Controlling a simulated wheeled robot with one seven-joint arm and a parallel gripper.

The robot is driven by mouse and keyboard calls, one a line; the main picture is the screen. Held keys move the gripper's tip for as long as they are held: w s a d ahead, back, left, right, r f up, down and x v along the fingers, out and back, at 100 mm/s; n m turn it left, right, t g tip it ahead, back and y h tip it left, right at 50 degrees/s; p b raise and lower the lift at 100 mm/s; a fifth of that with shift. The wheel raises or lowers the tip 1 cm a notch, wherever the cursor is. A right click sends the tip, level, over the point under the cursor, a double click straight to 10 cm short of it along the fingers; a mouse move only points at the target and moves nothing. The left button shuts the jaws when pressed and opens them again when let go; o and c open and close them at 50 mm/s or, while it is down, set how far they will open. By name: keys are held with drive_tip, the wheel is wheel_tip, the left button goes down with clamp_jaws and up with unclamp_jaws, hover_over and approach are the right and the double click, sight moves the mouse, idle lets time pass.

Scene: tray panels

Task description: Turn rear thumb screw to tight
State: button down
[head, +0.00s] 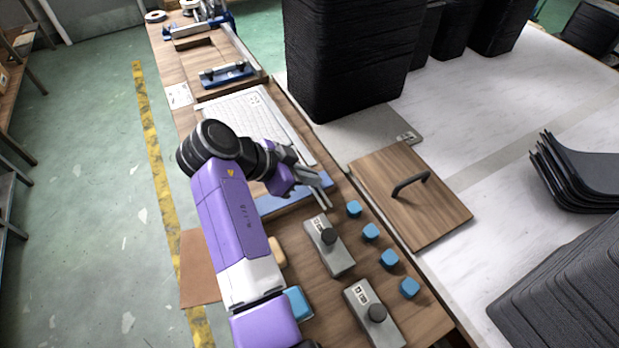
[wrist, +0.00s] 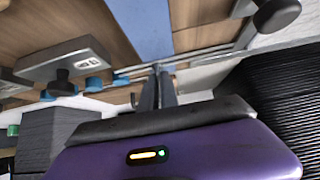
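Two grey blocks with black knobs stand on the wooden bench in the head view. One block (head: 340,258) has its knob (head: 328,236) farther from me; the other block (head: 387,330) has its knob (head: 377,312) nearer. Each has a small white label beside the knob. How far either knob is turned cannot be read. My gripper (head: 327,194) is above the bench just beyond the farther block, apart from both knobs. Its two fingers (wrist: 160,72) look parted and empty. The wrist view shows a grey block (wrist: 65,60) with a black knob (wrist: 62,84), and another black knob (wrist: 276,14).
Several blue cubes (head: 371,232) line the bench's right side. A wooden panel with a black handle (head: 408,184) lies to the right. A keyboard (head: 255,115) and a blue strip (head: 283,203) are beyond the blocks. Tall black stacks (head: 345,55) stand at the back.

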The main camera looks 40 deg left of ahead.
drive_tip(key=shift+s+f, duration=0.1)
drive_tip(key=shift+f, duration=0.15)
drive_tip(key=c, duration=1.6)
unclamp_jaws()
drive_tip(key=shift+r, duration=0.1)
drive_tip(key=shift+a+r, duration=0.1)
drive_tip(key=shift+r, duration=0.1)
drive_tip(key=v, duration=0.7)
drive_tip(key=shift+s, duration=0.25)
